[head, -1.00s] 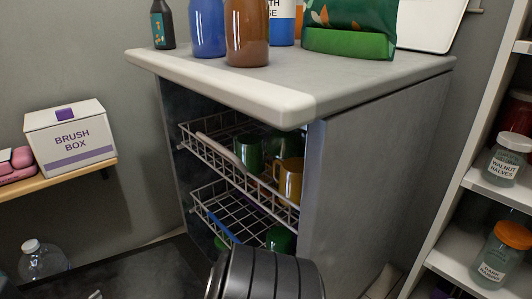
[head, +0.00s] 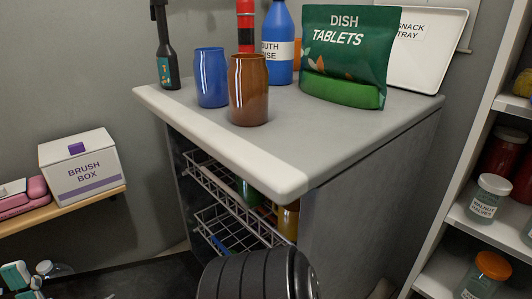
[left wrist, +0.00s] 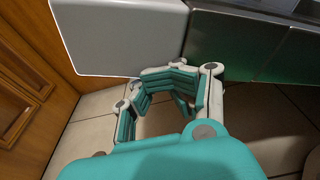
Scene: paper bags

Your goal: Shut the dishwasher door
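The dishwasher (head: 365,215) stands under a grey worktop, its front open on two wire racks (head: 222,180). A green cup (head: 250,193) and a yellow cup (head: 288,222) sit inside, partly hidden. A dark flat panel (head: 125,277) lies low in front of the opening; it looks like the lowered door, mostly cut off. My left gripper (head: 20,280), teal and white, is at the lower left corner, left of that panel. In the left wrist view its fingers (left wrist: 165,100) are apart with floor tiles between them, below a white panel (left wrist: 120,35). My right gripper is not seen.
On the worktop (head: 190,118) stand a blue cup (head: 212,78), a brown cup (head: 248,90), bottles and a green tablets bag (head: 347,55). A brush box (head: 80,165) is on a wall shelf at left. Shelves with jars (head: 490,198) stand at right.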

